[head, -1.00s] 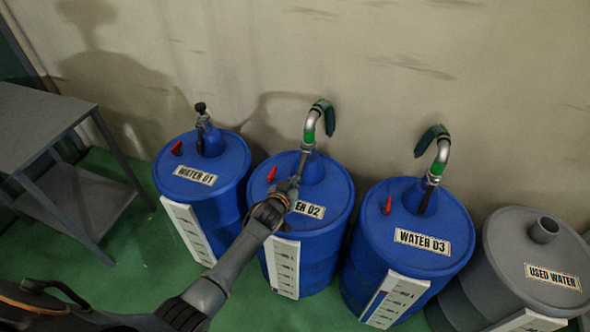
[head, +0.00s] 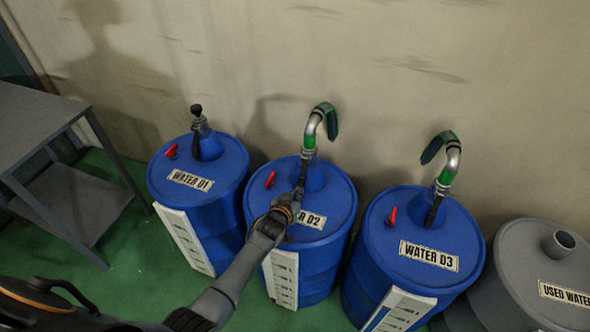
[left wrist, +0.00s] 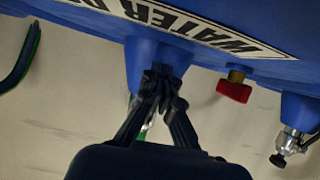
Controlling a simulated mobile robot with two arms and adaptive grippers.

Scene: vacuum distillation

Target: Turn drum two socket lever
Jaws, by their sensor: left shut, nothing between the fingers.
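Drum two is the blue barrel (head: 335,235) labelled WATER 02, second from the left. Its raised blue socket (head: 316,176) carries a curved metal pipe with green bands (head: 310,135). A thin dark lever (head: 303,168) seems to hang at the socket's front left, partly merged with my fingers. My left gripper (head: 298,193) is over the drum's lid, in front of the socket, covering part of the label. In the left wrist view the closed fingers (left wrist: 161,85) overlap the blue socket (left wrist: 140,70); the lever is hidden there and contact cannot be told. My right gripper is not seen.
Drum one (head: 228,165) stands left, with a dark-handled socket fitting. Drum three (head: 455,225), with a similar curved pipe, stands right. A grey used-water drum (head: 525,265) is far right. A grey table (head: 40,125) is at left. The wall is close behind the drums.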

